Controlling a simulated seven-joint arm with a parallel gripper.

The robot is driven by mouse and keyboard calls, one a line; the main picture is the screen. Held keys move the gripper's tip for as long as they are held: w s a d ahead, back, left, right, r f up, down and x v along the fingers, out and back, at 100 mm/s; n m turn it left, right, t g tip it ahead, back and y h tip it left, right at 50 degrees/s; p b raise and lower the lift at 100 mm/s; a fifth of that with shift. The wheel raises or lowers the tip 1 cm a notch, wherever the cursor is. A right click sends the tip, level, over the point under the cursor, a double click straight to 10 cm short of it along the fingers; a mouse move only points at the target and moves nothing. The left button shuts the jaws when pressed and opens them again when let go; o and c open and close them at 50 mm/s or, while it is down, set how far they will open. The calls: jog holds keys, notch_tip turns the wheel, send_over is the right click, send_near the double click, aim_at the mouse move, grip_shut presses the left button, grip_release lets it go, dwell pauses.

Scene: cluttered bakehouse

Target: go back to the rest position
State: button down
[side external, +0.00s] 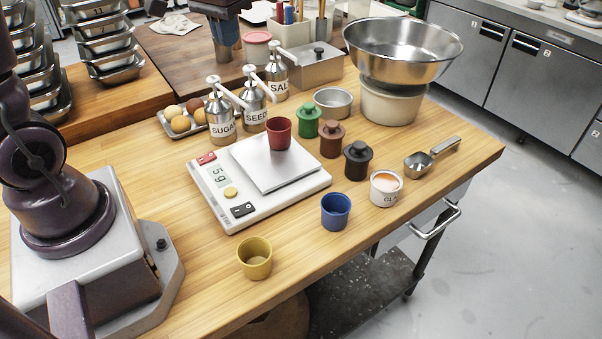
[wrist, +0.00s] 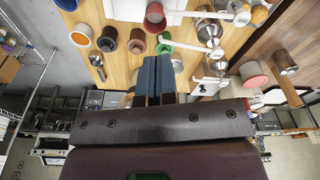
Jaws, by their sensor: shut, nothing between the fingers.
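My gripper (side external: 227,60) hangs at the top of the side view, above the far part of the bench near the dark wooden board. In the wrist view its two blue-grey fingers (wrist: 154,62) lie side by side, shut and empty. It is clear of the digital scale (side external: 240,213), whose display reads 5 g. A red cup (side external: 280,134) stands upright on the scale's plate and also shows in the wrist view (wrist: 155,16). A blue cup (side external: 335,211) and a yellow cup (side external: 256,258) stand on the bench in front of the scale.
Sugar, seeds and salt dispensers (side external: 222,124) stand behind the scale, beside a tray of eggs (side external: 180,124). Green (side external: 306,121), brown (side external: 331,139) and black (side external: 357,160) knobbed pieces, a glaze pot (side external: 386,197) and a scoop (side external: 420,163) stand right. A large steel bowl (side external: 403,72) is at back right.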

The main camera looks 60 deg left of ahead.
jog(key=s+d+r+m+t, duration=0.3)
jog(key=s+d+r+t, duration=0.1)
jog(key=s+d, duration=0.7)
jog(key=shift+s+d+m, duration=0.25)
jog(key=shift+s+m, duration=0.15)
jog(key=shift+s, duration=0.4)
dwell(0.6)
